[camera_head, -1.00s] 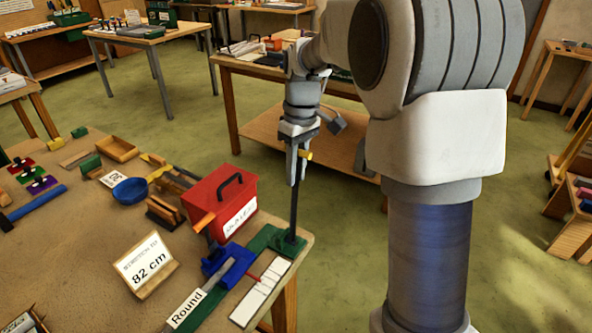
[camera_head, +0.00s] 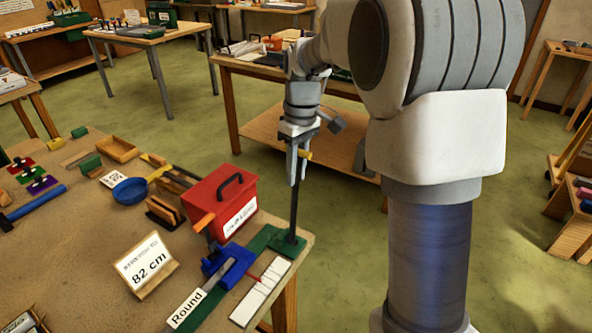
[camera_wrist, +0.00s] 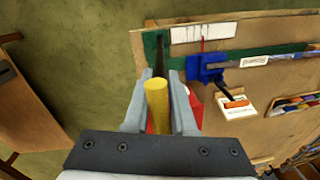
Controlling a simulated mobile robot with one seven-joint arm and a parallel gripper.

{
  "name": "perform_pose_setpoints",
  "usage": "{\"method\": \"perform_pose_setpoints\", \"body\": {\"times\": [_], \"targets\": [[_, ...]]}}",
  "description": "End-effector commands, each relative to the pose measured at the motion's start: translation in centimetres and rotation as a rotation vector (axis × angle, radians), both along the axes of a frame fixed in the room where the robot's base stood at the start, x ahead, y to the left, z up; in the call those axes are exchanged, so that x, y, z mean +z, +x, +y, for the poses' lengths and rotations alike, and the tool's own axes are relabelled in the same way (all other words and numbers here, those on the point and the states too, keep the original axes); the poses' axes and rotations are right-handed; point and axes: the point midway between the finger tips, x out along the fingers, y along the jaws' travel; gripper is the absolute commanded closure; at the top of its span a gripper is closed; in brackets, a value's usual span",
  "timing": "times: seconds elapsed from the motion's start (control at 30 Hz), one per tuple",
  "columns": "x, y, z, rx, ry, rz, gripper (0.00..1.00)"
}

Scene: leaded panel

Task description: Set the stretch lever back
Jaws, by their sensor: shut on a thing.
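The stretch lever is a dark upright rod (camera_head: 294,213) with a yellow grip (camera_head: 304,155). It rises from the green bench rail (camera_head: 262,239) at the table's right corner. My gripper (camera_wrist: 159,100) is shut on the yellow grip, which shows between the fingers in the wrist view (camera_wrist: 157,100). In the head view my gripper (camera_head: 297,172) is at the top of the rod, well above the rail. A blue clamp (camera_head: 228,262) sits on the rail, with a red pointer over a white scale strip (camera_head: 260,293). A card (camera_head: 147,265) reads "82 cm".
A red box (camera_head: 220,200) with a black handle stands close left of the lever. A label reading "Round" (camera_head: 187,308) lies along the rail's near part. Open floor is beyond the table's right edge.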

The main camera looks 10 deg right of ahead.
Motion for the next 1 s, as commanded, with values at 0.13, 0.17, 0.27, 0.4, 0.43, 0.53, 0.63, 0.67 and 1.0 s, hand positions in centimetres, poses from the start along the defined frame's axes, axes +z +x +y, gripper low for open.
{"method": "perform_pose_setpoints", "body": {"times": [0.13, 0.17, 0.27, 0.4, 0.43, 0.53, 0.63, 0.67, 1.0], "targets": [[0.0, 0.0, 0.1, -0.002, -0.002, -0.005, 1.00], [0.0, -0.1, 0.1, -0.001, -0.005, -0.007, 1.00], [-0.1, -0.6, 0.7, -0.001, -0.028, -0.027, 1.00], [-0.3, -1.8, 1.9, 0.004, -0.081, -0.081, 1.00], [-0.3, -2.0, 2.2, 0.002, -0.093, -0.094, 1.00], [-0.4, -3.0, 3.1, 0.003, -0.136, -0.136, 1.00], [-0.5, -3.9, 4.0, 0.003, -0.168, -0.172, 1.00], [-0.5, -4.2, 4.3, 0.003, -0.174, -0.178, 1.00], [-0.8, -5.9, 5.9, -0.002, -0.175, -0.172, 1.00]]}}
